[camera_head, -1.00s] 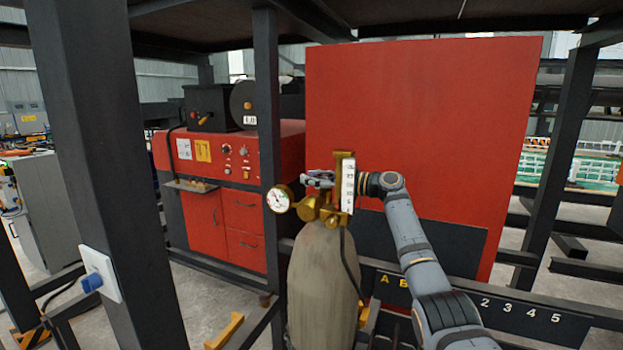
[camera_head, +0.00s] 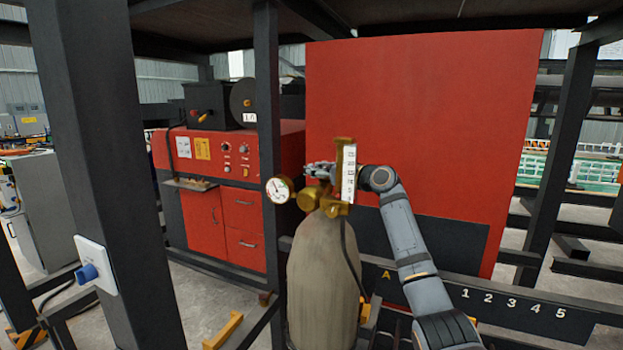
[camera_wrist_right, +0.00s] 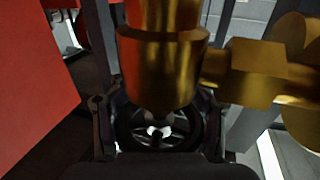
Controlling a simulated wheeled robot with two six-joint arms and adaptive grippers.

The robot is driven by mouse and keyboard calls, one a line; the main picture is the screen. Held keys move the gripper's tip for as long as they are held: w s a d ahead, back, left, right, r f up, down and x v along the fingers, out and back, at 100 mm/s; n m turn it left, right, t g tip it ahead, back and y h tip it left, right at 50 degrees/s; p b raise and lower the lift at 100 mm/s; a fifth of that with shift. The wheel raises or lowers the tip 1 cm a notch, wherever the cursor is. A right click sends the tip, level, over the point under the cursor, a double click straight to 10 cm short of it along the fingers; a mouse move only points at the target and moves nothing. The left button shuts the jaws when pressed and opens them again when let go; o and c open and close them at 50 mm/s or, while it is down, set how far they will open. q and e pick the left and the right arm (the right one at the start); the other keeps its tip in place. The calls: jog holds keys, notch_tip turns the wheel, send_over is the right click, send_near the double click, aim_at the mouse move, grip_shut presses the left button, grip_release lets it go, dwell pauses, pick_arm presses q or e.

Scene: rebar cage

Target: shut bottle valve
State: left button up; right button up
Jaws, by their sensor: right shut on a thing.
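A tan gas bottle (camera_head: 324,275) stands upright in the middle of the head view. On its top sit a brass valve and regulator (camera_head: 312,201), a round white gauge (camera_head: 279,190) and a white scale tube (camera_head: 349,174). My right gripper (camera_head: 318,169) is at the valve, partly hidden behind the scale tube. In the right wrist view, a dark spoked handwheel (camera_wrist_right: 160,132) lies between the fingers of my right gripper, below the brass valve body (camera_wrist_right: 165,65). The gripper is shut on this handwheel. My left gripper is not in view.
A large red panel (camera_head: 420,120) stands close behind the bottle. A dark post (camera_head: 265,140) rises just left of it, and a thicker post (camera_head: 95,150) stands nearer at the left. A numbered dark rail (camera_head: 510,305) runs low at the right.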

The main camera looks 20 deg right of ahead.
jog(key=shift+w+d+f+m+t+h, duration=0.1)
jog(key=shift+d+m+t+h, duration=0.15)
jog(key=shift+m+t+h, duration=0.45)
jog(key=shift+g, duration=0.3)
jog(key=o, duration=1.2)
jog(key=shift+d, duration=0.1)
notch_tip(320, 180, up, 10)
jog(key=shift+r, duration=0.1)
